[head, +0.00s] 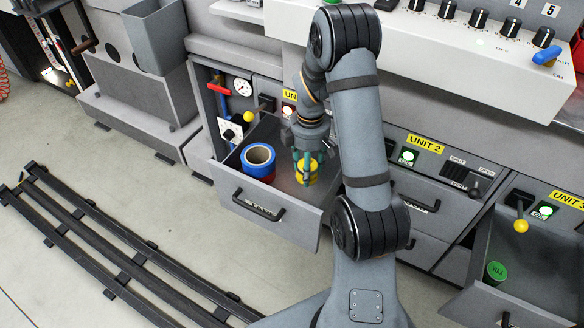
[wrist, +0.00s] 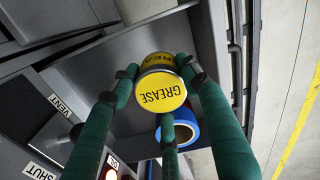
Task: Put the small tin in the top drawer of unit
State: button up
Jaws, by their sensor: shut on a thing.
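A small yellow tin (head: 307,171) marked GREASE is held by my gripper (head: 304,160). In the wrist view the tin (wrist: 161,92) sits between the green fingers, its yellow lid facing the camera. In the head view it shows within the outline of an open grey top drawer (head: 262,205), under a partly hidden yellow unit label (head: 291,96). I cannot tell whether it touches the drawer floor. A blue and red roll (head: 258,163) stands in this drawer, left of the tin; it also shows in the wrist view (wrist: 184,131).
Another open drawer (head: 535,295) at the lower right holds a green-topped tin (head: 496,272), beside the UNIT 3 label (head: 567,200). The UNIT 2 drawer (head: 415,193) between them appears shut. Knobs and levers line the panel above. Black rails (head: 120,255) run along the floor.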

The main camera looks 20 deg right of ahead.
jog(key=shift+n, duration=0.5)
jog(key=f, duration=0.2)
jog(key=f+b, duration=0.1)
jog(key=f, duration=0.4)
jog(key=shift+d+f+b, duration=0.3)
jog(key=shift+d+f, duration=0.05)
jog(key=shift+w+f+b, duration=0.1)
jog(key=shift+f+b, duration=0.3)
jog(key=shift+f, duration=1.6)
jog(key=shift+f, duration=0.2)
jog(key=o, duration=1.3)
jog(key=shift+c, duration=0.2)
notch_tip(320, 180, up, 12)
jog(key=p, duration=0.3)
jog(key=shift+r, duration=0.2)
